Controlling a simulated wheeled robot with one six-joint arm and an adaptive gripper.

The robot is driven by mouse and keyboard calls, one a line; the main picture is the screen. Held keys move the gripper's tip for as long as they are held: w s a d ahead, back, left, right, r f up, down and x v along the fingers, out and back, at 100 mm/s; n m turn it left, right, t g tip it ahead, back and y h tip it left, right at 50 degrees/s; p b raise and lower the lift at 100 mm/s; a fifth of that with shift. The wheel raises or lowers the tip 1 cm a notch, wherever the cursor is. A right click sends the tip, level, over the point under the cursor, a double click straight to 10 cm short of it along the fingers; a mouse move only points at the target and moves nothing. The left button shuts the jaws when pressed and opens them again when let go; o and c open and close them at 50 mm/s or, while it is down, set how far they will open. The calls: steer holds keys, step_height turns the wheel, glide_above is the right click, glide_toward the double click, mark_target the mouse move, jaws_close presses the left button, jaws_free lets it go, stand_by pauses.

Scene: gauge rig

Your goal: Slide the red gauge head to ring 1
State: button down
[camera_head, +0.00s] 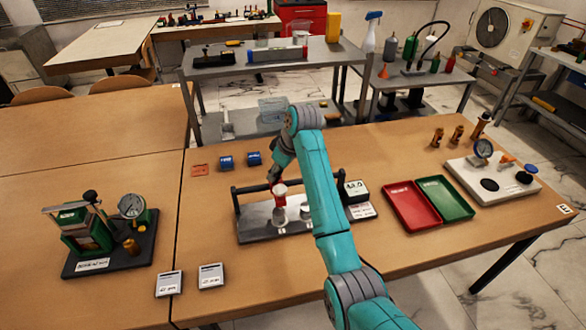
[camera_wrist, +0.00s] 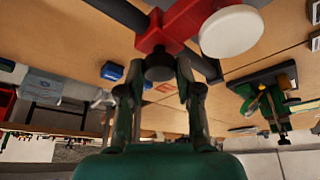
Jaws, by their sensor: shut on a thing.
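The red gauge head (camera_head: 280,198) sits on the dark rail (camera_head: 252,187) of the rig in the middle of the table. In the wrist view the gauge head (camera_wrist: 183,22) is a red block around the rail, with a white round face and a black knob (camera_wrist: 159,66). My gripper (camera_head: 274,178) reaches down to it from behind. In the wrist view my gripper (camera_wrist: 160,75) has its fingers shut on the black knob. The rig's metal base plate (camera_head: 256,222) lies below, with pale round shapes on it. Ring numbers are too small to read, and my arm hides part of the rig's right side.
A box with a display (camera_head: 354,191) stands at the rig's right end. Red (camera_head: 408,205) and green (camera_head: 446,198) trays lie further right. A green device with a dial (camera_head: 85,232) stands at left.

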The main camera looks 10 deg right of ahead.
steer(key=shift+a, duration=0.3)
steer(key=c, duration=0.8)
jaws_free()
steer(key=shift+v, duration=3.75)
